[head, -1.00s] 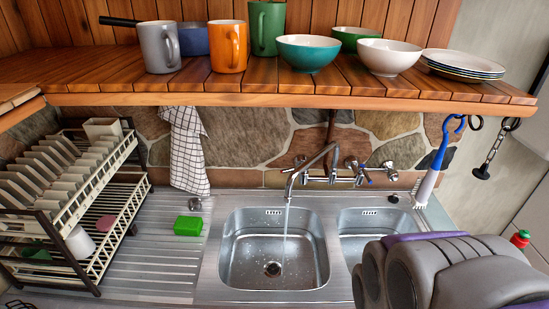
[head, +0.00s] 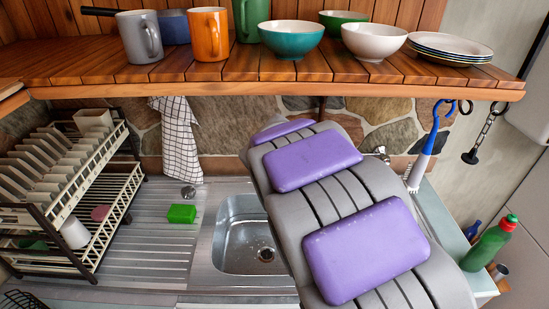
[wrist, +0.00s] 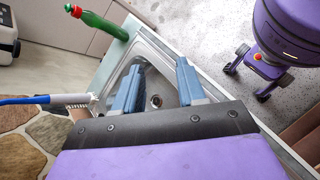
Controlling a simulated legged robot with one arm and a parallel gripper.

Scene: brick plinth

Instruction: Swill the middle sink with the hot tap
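A steel sink basin (head: 238,240) shows left of my arm in the head view, with wet specks and a drain. My arm hides the mixer tap, its spout and any stream; only a bit of metal fitting (head: 382,153) shows past the arm. In the wrist view my gripper (wrist: 160,68) is open and empty, its two blue-grey fingers apart above a steel basin (wrist: 153,80) with a round drain. I cannot tell which basin this is. The gripper itself is hidden in the head view.
A wooden shelf (head: 290,91) with mugs, bowls and plates overhangs the sink. A dish rack (head: 75,190) stands left, near a green sponge (head: 181,214). A green bottle (head: 490,243) stands right. A blue-handled brush (head: 428,150) hangs behind; it also shows in the wrist view (wrist: 45,99).

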